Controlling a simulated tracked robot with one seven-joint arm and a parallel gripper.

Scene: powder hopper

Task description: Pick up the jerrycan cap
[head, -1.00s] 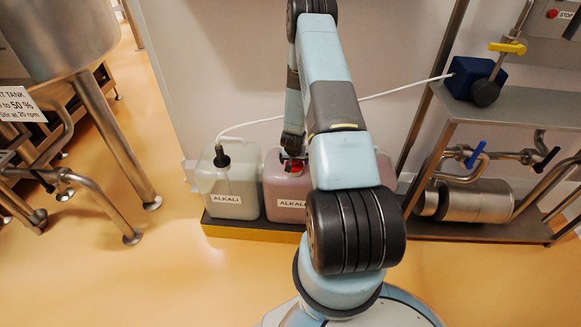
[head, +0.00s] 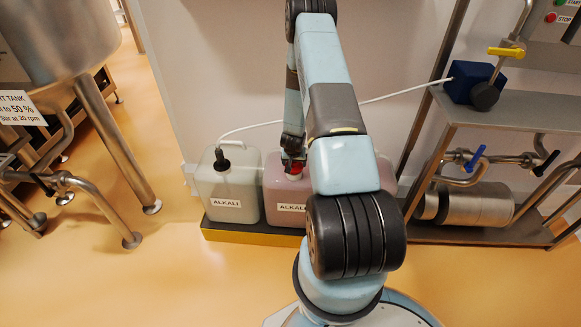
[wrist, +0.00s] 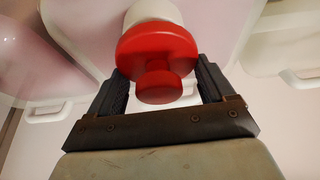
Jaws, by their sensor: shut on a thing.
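The red jerrycan cap (wrist: 158,50) is between the two dark fingers of my gripper (wrist: 160,85) in the wrist view. My gripper is shut on it. The cap is right at the pale neck (wrist: 152,12) of the pink-tinted jerrycan; I cannot tell whether it is lifted clear. In the head view, the cap (head: 295,170) shows as a small red spot just below my gripper (head: 293,160). The pink jerrycan (head: 283,193), labelled ALKALI, is partly hidden behind my arm.
A whitish jerrycan (head: 229,185) labelled ALKALI, with a dark fitting and white hose (head: 250,126), stands to the left on the same low tray (head: 245,238). A steel shelf (head: 520,112) with a blue box is at the right. A tank leg (head: 120,148) stands at the left.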

